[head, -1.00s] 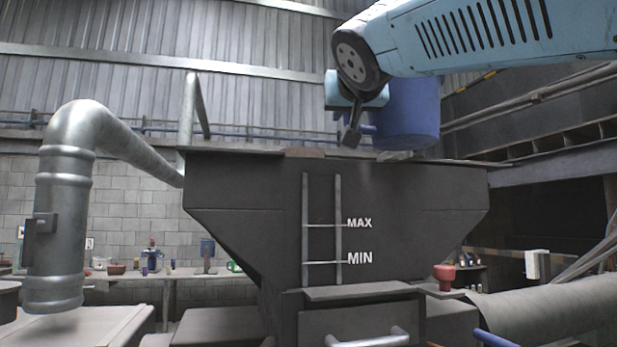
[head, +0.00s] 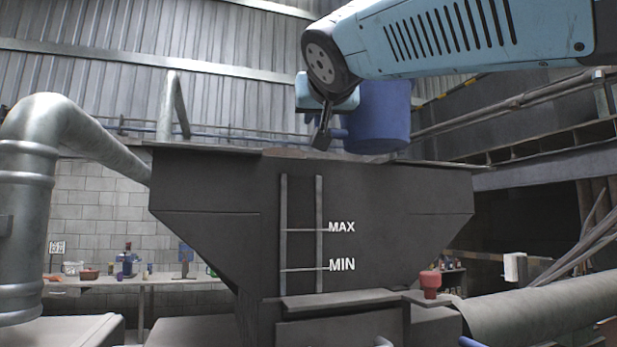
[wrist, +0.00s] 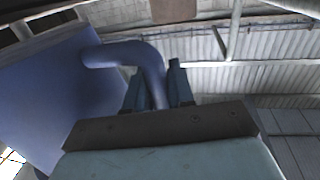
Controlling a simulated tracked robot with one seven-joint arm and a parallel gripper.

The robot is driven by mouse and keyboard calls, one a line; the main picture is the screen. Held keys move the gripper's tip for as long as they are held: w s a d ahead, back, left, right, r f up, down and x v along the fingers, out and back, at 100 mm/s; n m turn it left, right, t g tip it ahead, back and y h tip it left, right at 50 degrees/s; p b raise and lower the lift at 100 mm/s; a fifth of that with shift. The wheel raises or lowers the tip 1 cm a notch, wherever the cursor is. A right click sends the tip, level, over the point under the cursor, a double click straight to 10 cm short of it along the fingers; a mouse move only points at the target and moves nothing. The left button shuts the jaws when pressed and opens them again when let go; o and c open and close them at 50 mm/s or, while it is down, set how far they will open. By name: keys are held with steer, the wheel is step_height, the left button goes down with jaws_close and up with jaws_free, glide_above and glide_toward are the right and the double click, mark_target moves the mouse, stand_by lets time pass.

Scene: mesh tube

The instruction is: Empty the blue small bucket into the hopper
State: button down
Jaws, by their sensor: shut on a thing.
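The blue small bucket (head: 378,118) hangs at the right of my gripper (head: 322,132) in the head view, above the rim of the hopper (head: 385,195). It looks roughly upright; its inside is hidden. The hopper is a dark grey funnel-shaped bin with MAX and MIN marks on its front; its inside cannot be seen. In the wrist view, my gripper (wrist: 160,92) is shut on the curved handle of the bucket (wrist: 45,95), whose wall fills the left side.
A grey pipe (head: 28,190) bends toward the hopper's left side. A bench (head: 150,283) with small objects stands behind at the left. The space above the hopper is open.

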steer(key=shift+w+a+f+n+g+h+p, duration=0.15)
steer(key=shift+w+a+f+n+g+h, duration=0.2)
steer(key=shift+n+g, duration=0.4)
steer(key=shift+w+a+f+n+g+h+p, duration=0.2)
steer(key=shift+f+n+g, duration=0.3)
steer(key=shift+g, duration=0.4)
steer(key=shift+w+a+f+n+g+h+p, duration=0.2)
steer(key=shift+f+n+g, duration=0.3)
steer(key=shift+g, duration=0.35)
steer(key=shift+a, duration=0.1)
steer(key=shift+s+d+f+n+g+h+p, duration=0.2)
steer(key=shift+f+n+g+h+p, duration=0.2)
steer(key=shift+g+h, duration=0.2)
steer(key=shift+s+d+f+n+g+h+p, duration=0.15)
steer(key=shift+f+n+g+h+p, duration=0.25)
steer(key=shift+g, duration=0.2)
steer(key=shift+d+f+n+g+h+p, duration=0.15)
steer(key=shift+f+n+g+h+p, duration=0.15)
steer(key=shift+f+g+h, duration=0.45)
